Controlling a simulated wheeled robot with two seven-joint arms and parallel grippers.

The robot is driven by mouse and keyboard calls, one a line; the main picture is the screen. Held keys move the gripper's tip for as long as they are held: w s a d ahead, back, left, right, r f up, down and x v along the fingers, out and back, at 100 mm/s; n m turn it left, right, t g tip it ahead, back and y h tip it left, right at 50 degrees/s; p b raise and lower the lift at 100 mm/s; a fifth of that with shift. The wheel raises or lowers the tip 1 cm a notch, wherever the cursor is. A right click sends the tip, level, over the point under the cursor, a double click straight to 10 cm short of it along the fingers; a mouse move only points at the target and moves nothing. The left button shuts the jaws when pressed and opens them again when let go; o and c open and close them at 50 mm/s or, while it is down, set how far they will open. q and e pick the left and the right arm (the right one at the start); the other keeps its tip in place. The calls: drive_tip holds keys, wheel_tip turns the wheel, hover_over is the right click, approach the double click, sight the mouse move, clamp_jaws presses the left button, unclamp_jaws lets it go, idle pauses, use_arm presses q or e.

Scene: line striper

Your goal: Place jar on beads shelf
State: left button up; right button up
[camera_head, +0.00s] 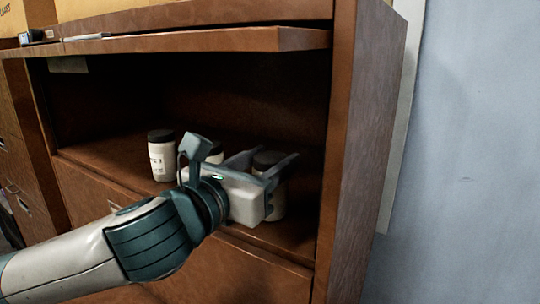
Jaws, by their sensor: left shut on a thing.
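My left gripper (272,162) reaches into the open wooden shelf (115,149) from the lower left. It is shut on a white jar (279,199) with a dark lid, near the right side of the compartment. The gripper body and fingers hide much of this jar. The jar looks upright; I cannot tell whether its base touches the shelf board. A white jar with a black lid (162,161) stands on the board to the left. Another jar (215,156) stands between them, partly hidden behind my gripper. My right gripper is out of view.
The shelf's right side panel (360,140) stands close to the held jar. A wooden top board (200,41) overhangs the compartment. A small label (68,65) is at the upper left. The board's left part is clear. A blue-grey wall (470,150) is at right.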

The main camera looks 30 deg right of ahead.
use_arm(q)
drive_tip(key=shift+f, duration=0.1)
drive_tip(key=o, duration=1.4)
drive_tip(key=shift+o, duration=0.8)
drive_tip(key=shift+a, duration=0.1)
